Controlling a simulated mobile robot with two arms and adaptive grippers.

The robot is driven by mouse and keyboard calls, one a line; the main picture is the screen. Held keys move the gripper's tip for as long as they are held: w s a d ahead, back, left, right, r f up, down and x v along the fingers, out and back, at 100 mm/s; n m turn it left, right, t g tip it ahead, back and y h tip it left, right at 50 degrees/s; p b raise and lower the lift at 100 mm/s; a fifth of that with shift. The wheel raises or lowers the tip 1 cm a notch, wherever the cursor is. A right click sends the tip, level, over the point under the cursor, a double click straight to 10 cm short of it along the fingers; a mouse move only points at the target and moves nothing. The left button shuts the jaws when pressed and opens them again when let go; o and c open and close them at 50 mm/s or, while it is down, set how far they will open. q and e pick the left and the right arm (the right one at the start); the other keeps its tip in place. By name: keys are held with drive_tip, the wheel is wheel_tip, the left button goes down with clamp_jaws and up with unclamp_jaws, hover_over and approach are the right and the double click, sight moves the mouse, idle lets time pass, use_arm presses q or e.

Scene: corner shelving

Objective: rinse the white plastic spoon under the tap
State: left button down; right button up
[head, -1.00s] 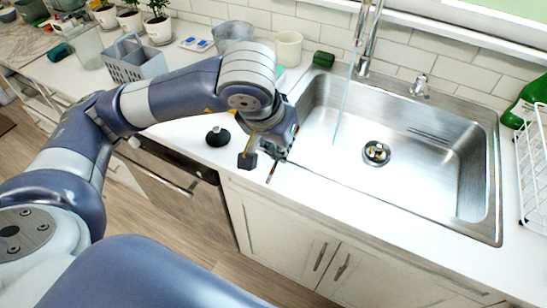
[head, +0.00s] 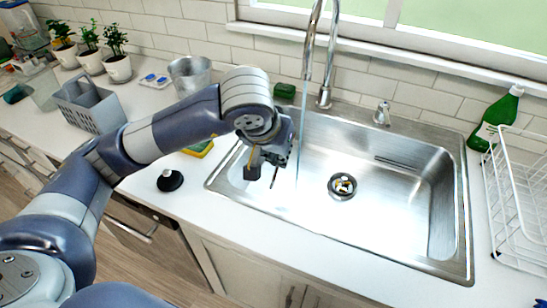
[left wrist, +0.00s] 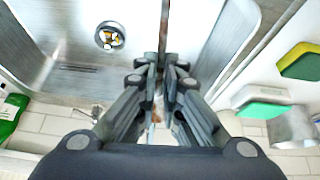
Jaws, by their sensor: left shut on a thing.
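My left gripper (head: 272,160) is over the left part of the steel sink (head: 405,235), pointing down. It is shut on a thin, dark, stick-like object (head: 274,177), which also shows between the fingers in the left wrist view (left wrist: 163,28). I cannot tell whether this is the spoon; no white spoon bowl shows clearly. The tap (head: 326,60) is running, and a thin water stream (head: 303,125) falls just to the right of the gripper. In the head view the stream and held object look apart. My right gripper is not in view.
The drain (head: 342,186) holds small bits. A yellow-green sponge (head: 200,147) and a black knob-like object (head: 170,181) lie left of the sink. A green bottle (head: 495,118) and white dish rack (head: 515,190) stand right. The right basin is clear.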

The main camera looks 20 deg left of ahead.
use_arm(q)
drive_tip(key=shift+w+f, duration=0.15)
drive_tip(key=shift+w, duration=0.75)
drive_tip(key=w, duration=0.2)
drive_tip(key=w+f, duration=0.1)
drive_tip(key=w, duration=0.1)
drive_tip(key=shift+w+d, duration=0.1)
drive_tip(key=shift+d, duration=0.05)
drive_tip(key=w, duration=0.1)
drive_tip(key=w+b, duration=0.1)
drive_tip(key=w, duration=0.1)
drive_tip(key=shift+w+d+f+b, duration=0.1)
drive_tip(key=shift+w+f+b, duration=0.05)
drive_tip(key=shift+f+b, duration=0.2)
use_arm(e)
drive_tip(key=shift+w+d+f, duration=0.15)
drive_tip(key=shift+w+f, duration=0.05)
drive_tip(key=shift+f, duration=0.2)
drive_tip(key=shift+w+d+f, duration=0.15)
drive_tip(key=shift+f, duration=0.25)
use_arm(q)
drive_tip(key=shift+r, duration=0.1)
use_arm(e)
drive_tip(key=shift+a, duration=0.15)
use_arm(q)
drive_tip(key=shift+d, duration=0.2)
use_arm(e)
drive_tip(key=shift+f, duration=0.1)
